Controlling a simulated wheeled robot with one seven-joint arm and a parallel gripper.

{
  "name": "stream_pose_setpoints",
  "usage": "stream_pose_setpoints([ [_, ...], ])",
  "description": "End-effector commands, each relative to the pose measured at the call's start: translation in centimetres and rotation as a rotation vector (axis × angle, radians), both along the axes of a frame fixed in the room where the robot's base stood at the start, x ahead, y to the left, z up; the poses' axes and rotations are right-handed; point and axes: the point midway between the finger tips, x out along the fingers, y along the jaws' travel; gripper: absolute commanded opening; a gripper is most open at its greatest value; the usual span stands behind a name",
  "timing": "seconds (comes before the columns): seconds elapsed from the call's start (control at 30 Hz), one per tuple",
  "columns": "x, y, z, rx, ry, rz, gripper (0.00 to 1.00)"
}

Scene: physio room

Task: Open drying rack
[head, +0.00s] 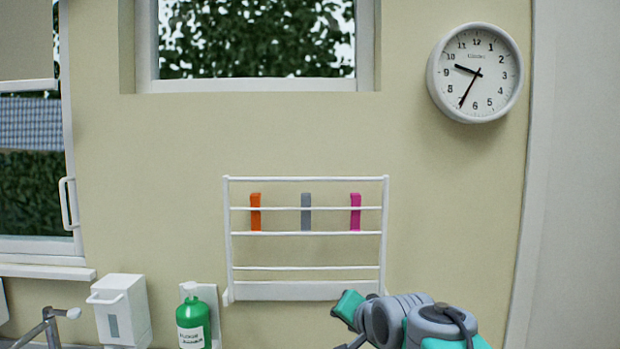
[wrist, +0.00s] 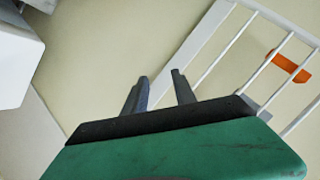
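The drying rack (head: 306,234) is a white frame of horizontal bars on the beige wall, lying upright and close to it. An orange peg (head: 255,212), a grey peg (head: 306,212) and a magenta peg (head: 355,212) hang on its upper bars. My gripper shows in the wrist view (wrist: 161,84) with two dark fingers apart and nothing between them. The rack's bars (wrist: 258,68) run slantwise there, beyond and to the right of the fingers, with the orange peg (wrist: 289,66). In the head view my arm is below the rack's lower right corner; the fingertips are unclear.
A white dispenser (head: 122,311) and a green bottle (head: 193,318) stand at the lower left, beside a tap (head: 48,325). A window (head: 256,45) is above the rack and a clock (head: 475,73) at the upper right. The wall right of the rack is clear.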

Motion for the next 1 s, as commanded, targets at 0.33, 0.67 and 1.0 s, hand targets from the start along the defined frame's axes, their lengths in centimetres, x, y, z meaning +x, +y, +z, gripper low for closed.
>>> stream_pose_setpoints([
  [0.33,11.6,6.0,24.1,0.860,-0.429,0.025,0.33],
  [0.67,16.1,8.4,26.1,0.891,-0.433,0.037,0.33],
  [1.0,18.5,9.4,26.3,0.889,-0.437,0.036,0.33],
])
